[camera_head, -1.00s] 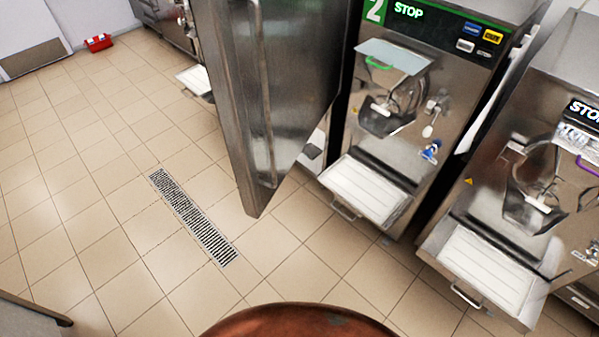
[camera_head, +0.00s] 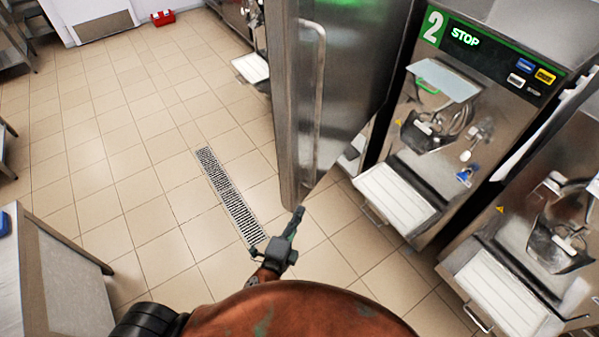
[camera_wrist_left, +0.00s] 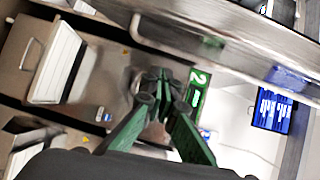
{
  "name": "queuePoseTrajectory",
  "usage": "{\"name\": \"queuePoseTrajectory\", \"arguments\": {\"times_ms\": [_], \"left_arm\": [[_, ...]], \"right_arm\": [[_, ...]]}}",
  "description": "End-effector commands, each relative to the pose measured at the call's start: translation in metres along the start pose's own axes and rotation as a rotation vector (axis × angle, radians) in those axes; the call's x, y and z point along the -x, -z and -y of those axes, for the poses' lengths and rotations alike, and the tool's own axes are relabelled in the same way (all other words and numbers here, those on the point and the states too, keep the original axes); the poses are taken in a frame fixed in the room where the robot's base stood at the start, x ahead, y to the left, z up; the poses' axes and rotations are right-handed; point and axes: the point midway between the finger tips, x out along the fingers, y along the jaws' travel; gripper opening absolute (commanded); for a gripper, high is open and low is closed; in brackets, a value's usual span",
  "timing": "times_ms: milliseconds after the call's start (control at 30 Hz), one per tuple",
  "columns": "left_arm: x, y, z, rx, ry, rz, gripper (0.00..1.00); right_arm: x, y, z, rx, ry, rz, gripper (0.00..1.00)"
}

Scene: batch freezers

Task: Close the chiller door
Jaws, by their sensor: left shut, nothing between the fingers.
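The chiller door (camera_head: 360,75) is a tall stainless panel standing swung out, its free edge toward me. A long vertical handle (camera_head: 319,95) runs near that edge. My left gripper (camera_head: 300,210) is at the lower end of the door's near edge in the head view, shut and empty. Whether it touches the door cannot be told. In the left wrist view the green fingers (camera_wrist_left: 163,75) are together, and a blurred metal bar, seemingly the handle (camera_wrist_left: 220,60), crosses above them. My right gripper is not in view.
Machine 2 (camera_head: 470,75) with its white tray (camera_head: 395,198) stands right of the door, and another machine (camera_head: 540,230) nearer. A steel counter (camera_head: 60,270) is at lower left. Tiled floor with a drain grate (camera_head: 230,195) is open to the left.

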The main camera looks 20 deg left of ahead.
Motion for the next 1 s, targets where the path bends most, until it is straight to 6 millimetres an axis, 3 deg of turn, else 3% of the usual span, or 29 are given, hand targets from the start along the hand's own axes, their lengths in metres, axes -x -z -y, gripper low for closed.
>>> {"name": "queuePoseTrajectory", "arguments": {"times_ms": [33, 100, 200, 367, 733, 1000], "left_arm": [[0.004, 0.000, 0.021, -0.019, 0.028, 0.005, 0.00], [0.006, 0.000, 0.036, -0.041, 0.052, 0.009, 0.00], [0.003, 0.000, 0.044, -0.053, 0.065, 0.011, 0.00], [-0.019, 0.000, 0.047, -0.053, 0.066, 0.010, 0.00], [-0.095, -0.001, 0.051, -0.050, 0.064, 0.010, 0.00], [-0.100, -0.035, 0.051, -0.050, 0.062, 0.011, 0.00]], "right_arm": [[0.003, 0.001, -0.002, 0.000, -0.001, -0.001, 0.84], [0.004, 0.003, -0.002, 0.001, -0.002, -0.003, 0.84], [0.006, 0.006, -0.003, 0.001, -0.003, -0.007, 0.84], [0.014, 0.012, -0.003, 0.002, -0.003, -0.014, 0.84], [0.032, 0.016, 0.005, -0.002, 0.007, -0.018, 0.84], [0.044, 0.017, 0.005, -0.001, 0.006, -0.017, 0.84]]}}
